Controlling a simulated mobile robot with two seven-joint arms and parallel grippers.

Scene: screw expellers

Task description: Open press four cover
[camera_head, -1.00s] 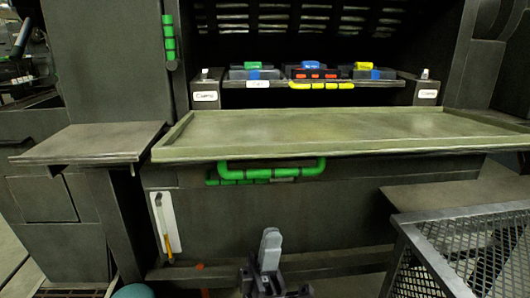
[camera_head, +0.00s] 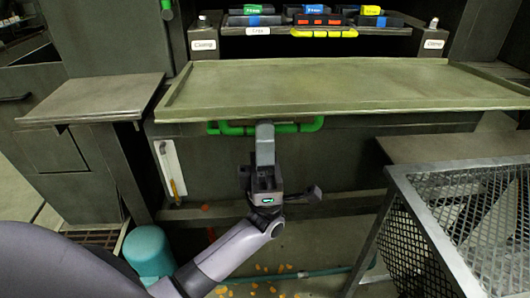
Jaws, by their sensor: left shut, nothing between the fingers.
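The press has a wide, flat, greenish-grey tray-like cover (camera_head: 330,85) at its front. A green handle (camera_head: 305,126) runs below the cover's front edge. My left gripper (camera_head: 265,128) is shut and empty. Its fingertips overlap the middle-left part of the green handle in the head view, and I cannot tell whether they touch it. The arm comes in from the lower left. My right gripper is not in view.
A metal mesh cage (camera_head: 460,220) stands at the right front. A grey side shelf (camera_head: 95,98) is at the left. A teal cylinder (camera_head: 148,250) stands on the floor at lower left. Labelled blocks (camera_head: 320,20) sit on a ledge behind the cover.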

